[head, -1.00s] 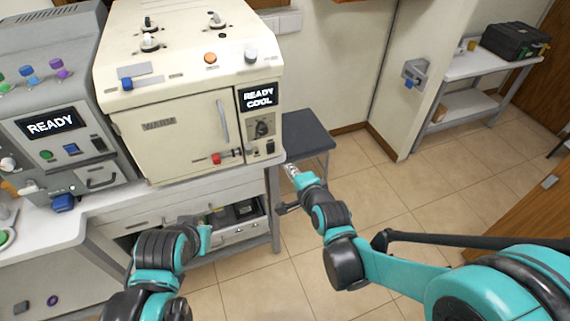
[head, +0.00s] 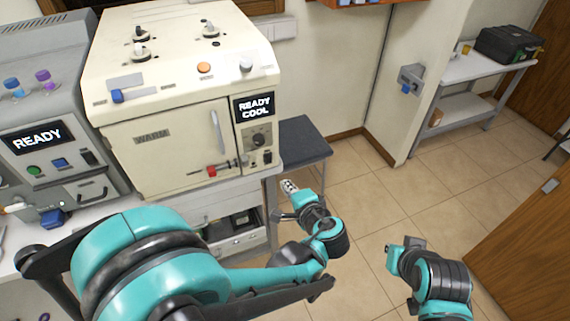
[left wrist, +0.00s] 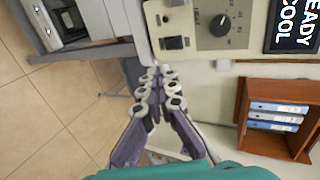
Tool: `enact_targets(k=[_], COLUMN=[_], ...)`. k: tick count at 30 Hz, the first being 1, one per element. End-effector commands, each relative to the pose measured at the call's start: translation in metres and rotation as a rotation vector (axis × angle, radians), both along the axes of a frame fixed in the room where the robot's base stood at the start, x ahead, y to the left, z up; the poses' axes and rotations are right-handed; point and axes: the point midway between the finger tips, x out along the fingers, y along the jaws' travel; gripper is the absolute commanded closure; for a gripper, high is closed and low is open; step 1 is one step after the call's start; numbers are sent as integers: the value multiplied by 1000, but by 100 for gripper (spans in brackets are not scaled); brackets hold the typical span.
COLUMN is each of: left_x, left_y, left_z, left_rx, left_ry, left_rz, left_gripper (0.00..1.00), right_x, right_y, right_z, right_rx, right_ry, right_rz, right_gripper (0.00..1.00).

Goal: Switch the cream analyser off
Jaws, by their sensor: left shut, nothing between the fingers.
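The cream analyser (head: 165,150) stands on a bench in the head view. Its display (head: 255,106) reads READY COOL, with a black knob (head: 258,140) below it and small dark switches (head: 267,157) under that. In the left wrist view the panel is turned sideways, showing the knob (left wrist: 220,25) and a black rocker switch (left wrist: 174,43). My left gripper (head: 289,186) is to the lower right of the panel. Its fingertips (left wrist: 158,76) are together and empty, apart from the switch in the picture.
A grey machine (head: 45,120) reading READY stands left of the analyser. A dark stool or low table (head: 305,140) stands behind my left gripper. The tiled floor to the right is open.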

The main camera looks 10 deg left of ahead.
Motion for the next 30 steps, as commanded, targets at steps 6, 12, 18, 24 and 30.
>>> enact_targets(k=[6, 12, 18, 24, 30], left_x=[1, 2, 13, 42, 75], left_y=[-4, -4, 4, 25, 47], left_z=[1, 0, -7, -24, -41], left_rx=[25, 22, 23, 22, 21], left_ry=[-10, -10, -9, -9, -10], left_rz=[-9, -8, -5, -3, -4], left_gripper=[100, 100, 100, 100, 100], right_x=[-6, -5, -5, -5, -5], right_y=[-3, -2, -2, -2, -2], right_z=[-1, -1, -6, -19, -32], right_rx=[-22, -21, -20, -20, -19], right_ry=[12, 11, 11, 10, 10], right_rz=[21, 19, 19, 19, 18], right_gripper=[100, 100, 100, 100, 100])
